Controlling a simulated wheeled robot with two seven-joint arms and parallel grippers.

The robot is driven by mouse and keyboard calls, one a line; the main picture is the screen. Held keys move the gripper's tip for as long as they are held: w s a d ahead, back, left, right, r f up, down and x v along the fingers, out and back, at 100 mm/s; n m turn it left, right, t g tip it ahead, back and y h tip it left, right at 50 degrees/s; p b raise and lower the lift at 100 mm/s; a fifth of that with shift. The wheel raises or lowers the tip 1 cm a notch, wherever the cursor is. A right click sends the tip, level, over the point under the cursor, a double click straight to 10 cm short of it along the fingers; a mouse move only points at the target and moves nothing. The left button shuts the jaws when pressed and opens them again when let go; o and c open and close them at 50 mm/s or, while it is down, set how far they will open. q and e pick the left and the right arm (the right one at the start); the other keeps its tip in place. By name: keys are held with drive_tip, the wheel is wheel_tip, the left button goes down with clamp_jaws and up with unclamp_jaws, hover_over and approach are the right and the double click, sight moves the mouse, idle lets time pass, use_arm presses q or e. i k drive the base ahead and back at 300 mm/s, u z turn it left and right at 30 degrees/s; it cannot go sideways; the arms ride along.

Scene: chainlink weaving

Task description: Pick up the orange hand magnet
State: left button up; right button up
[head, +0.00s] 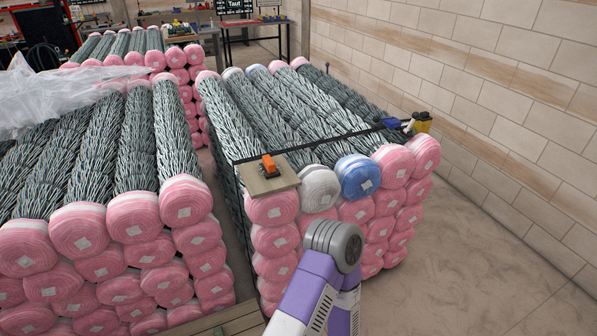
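The orange hand magnet (268,163) is small, with dark parts beside and under it. It lies on a square light wooden board (266,183) on the front left end of the right-hand stack of rolls. Neither of my grippers shows in the head view. A purple and white arm link of mine with a grey round joint rises from the bottom edge, right of and below the board, apart from the magnet.
Stacked mesh rolls with pink wrapped ends (78,230) fill the left; a narrow gap parts them from the right stack. A strap (310,146) crosses the right stack to a yellow and blue tool (422,122). Floor (480,270) is clear at right, before a block wall (470,80).

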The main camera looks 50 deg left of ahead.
sight(267, 167)
drive_tip(key=z, duration=0.05)
drive_tip(key=i, duration=1.2)
drive_tip(key=u, duration=1.15)
drive_tip(key=i, duration=0.95)
drive_tip(key=u, duration=1.05)
